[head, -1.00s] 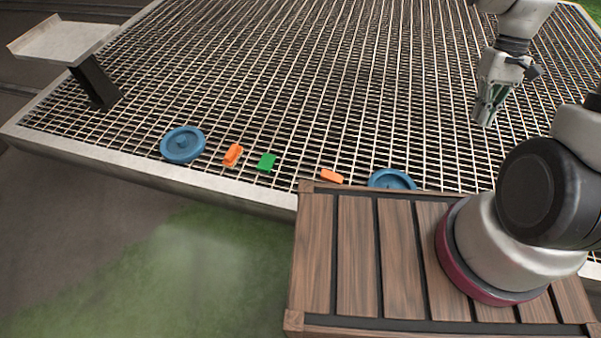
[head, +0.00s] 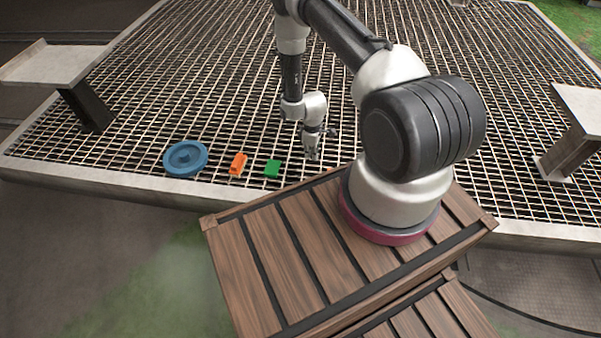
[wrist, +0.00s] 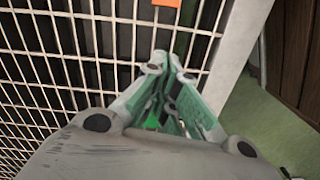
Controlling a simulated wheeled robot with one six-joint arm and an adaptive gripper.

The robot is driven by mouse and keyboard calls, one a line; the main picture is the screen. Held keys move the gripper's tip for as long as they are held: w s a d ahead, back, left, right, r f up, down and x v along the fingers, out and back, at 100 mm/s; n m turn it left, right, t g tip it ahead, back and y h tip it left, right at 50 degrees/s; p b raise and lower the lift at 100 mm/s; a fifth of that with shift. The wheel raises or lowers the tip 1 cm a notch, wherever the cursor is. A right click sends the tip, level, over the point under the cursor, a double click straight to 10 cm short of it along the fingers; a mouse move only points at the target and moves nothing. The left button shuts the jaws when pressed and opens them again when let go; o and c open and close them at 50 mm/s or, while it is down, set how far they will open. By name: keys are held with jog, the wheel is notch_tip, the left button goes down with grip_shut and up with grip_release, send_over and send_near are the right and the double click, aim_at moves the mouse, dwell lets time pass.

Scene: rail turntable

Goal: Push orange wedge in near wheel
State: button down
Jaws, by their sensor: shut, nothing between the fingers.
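In the head view a blue wheel (head: 186,158) lies flat on the grating near its front edge. An orange wedge (head: 238,164) lies right of it, apart from it, and a green block (head: 272,168) lies further right. My gripper (head: 312,153) is low over the grating, right of the green block, pointing down. In the wrist view its fingers (wrist: 168,62) are together with nothing between them. An orange piece (wrist: 167,3) is cut off by the top edge there, ahead of the fingertips; I cannot tell which wedge it is. The second wheel and second orange wedge are not visible in the head view.
The metal grating (head: 215,90) is bare behind the row of pieces. A pale ledge on a dark post (head: 60,62) stands at the left, and another pale ledge (head: 580,108) at the right. The grating's pale rim (head: 110,178) runs along the front.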

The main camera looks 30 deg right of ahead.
aim_at(318, 170)
jog(key=shift+n, duration=0.5)
jog(key=f, duration=0.9)
jog(key=shift+w+f, duration=0.15)
jog(key=shift+w, duration=0.05)
jog(key=shift+s+d+f, duration=0.2)
jog(key=shift+s+d, duration=0.25)
jog(key=shift+d, duration=0.2)
jog(key=shift+s+d+f, duration=0.15)
jog(key=shift+s+d, duration=0.25)
jog(key=shift+d, duration=0.2)
jog(key=shift+s+d, duration=0.3)
jog(key=shift+d, duration=0.1)
jog(key=s+d, duration=0.4)
jog(key=d, duration=0.1)
jog(key=s+d, duration=0.2)
jog(key=shift+d, duration=0.25)
